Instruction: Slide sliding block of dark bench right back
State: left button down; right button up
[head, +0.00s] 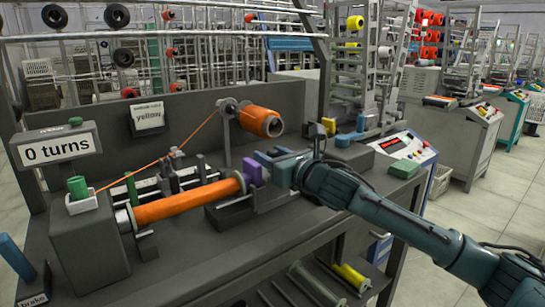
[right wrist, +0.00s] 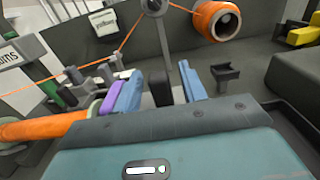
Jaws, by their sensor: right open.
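The dark bench (head: 200,258) carries an orange-wound bobbin (head: 185,204) lying level. At its right end is a purple part (head: 251,172), next to the dark sliding block (head: 272,198) on a low rail. My right gripper (head: 275,160) is at this block, its arm coming in from the right. In the right wrist view the blue fingers (right wrist: 162,88) are apart, with a dark upright knob (right wrist: 160,90) between them. The purple part (right wrist: 110,98) is just left of the left finger. I cannot tell whether the fingers touch the knob. My left gripper is not in view.
An orange thread runs from a spool (head: 262,121) behind the block to the bobbin's left side. A sign (head: 56,147) reads "0 turns". A blue brake lever (head: 15,256) stands at the lower left. A control box (head: 403,146) is right of the bench. The bench front is clear.

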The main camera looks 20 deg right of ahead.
jog(key=shift+c, duration=0.2)
grip_shut()
dwell(0.3)
jog(key=shift+d+r, duration=0.1)
jog(key=shift+d, duration=0.05)
pick_arm(q)
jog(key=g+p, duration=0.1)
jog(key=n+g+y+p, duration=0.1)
jog(key=p, duration=0.1)
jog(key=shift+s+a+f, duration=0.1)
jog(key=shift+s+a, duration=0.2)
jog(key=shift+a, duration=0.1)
pick_arm(e)
jog(key=d, duration=0.1)
jog(key=w+d, duration=0.1)
jog(key=d, duration=0.1)
